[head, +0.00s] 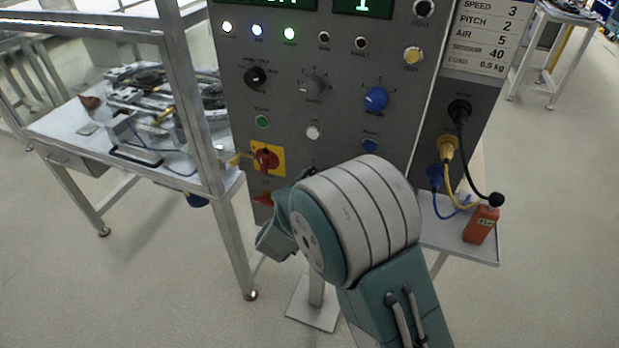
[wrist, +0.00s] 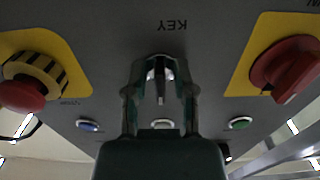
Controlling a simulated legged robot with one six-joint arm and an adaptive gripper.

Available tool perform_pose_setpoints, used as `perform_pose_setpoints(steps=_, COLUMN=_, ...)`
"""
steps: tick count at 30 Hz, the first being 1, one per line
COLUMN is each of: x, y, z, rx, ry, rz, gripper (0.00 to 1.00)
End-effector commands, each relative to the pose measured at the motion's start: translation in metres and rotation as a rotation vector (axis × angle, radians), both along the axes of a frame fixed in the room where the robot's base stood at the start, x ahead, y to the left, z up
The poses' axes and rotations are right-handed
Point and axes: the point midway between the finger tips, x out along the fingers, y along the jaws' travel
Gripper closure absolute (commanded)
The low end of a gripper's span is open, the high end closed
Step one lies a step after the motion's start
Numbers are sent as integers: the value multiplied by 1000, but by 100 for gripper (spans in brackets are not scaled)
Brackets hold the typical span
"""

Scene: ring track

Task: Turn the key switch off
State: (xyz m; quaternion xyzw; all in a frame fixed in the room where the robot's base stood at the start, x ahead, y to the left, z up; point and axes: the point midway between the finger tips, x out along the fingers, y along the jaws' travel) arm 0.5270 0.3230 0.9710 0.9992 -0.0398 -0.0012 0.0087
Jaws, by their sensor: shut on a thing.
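In the wrist view, which shows the panel upside down, my gripper (wrist: 160,70) is shut on the metallic key (wrist: 160,88) of the key switch. The key lies between the two fingers, close to the grey panel. The label KEY (wrist: 172,25) shows above the fingertips in that picture. The fingers hide most of the switch's body, and I cannot tell which position the key is in. In the head view, my arm covers the key switch and my gripper in front of the control panel (head: 335,105).
A red rotary switch on a yellow plate (head: 266,158) and a red mushroom button (wrist: 22,92) flank my gripper. Green (head: 261,121), white (head: 313,132) and blue (head: 369,145) buttons are close by. A metal frame post (head: 198,110) stands left, and a small shelf (head: 455,237) right.

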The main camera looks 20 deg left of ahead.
Motion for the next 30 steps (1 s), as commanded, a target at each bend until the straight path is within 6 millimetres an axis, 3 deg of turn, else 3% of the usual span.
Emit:
perform_pose_setpoints(steps=4, x=0, y=2, z=0, rx=0, ry=0, rz=4, gripper=100)
perform_pose_setpoints(steps=5, x=0, y=2, z=0, rx=0, ry=0, rz=4, gripper=62)
perform_pose_setpoints(steps=6, x=0, y=2, z=0, rx=0, ry=0, rz=4, gripper=53)
perform_pose_setpoints(steps=19, x=-7, y=2, z=1, rx=2, ry=0, rz=4, gripper=53)
perform_pose_setpoints(steps=30, x=-79, y=10, z=0, rx=0, ry=0, rz=8, gripper=53)
